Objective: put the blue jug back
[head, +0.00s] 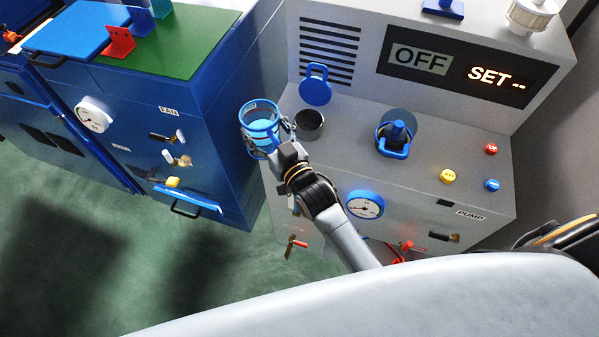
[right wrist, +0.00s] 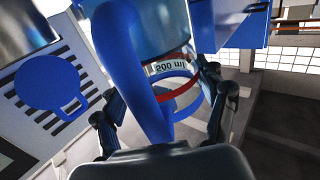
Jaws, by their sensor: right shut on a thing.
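The blue jug (head: 262,113) is a clear cylinder with a blue rim and a blue handle. In the head view it is between the blue cabinet and the grey pump machine. My right gripper (head: 264,142) is shut on it, with fingers on either side. In the right wrist view the jug (right wrist: 165,28) shows large and close, with its blue handle (right wrist: 125,60), a red band and a "500 ml" mark between the fingers. What is beneath the jug is hidden in the head view.
Buttons (head: 447,176) are farther right. The blue FAN cabinet (head: 215,130) stands close left of the jug. Open green floor (head: 110,260) lies in front.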

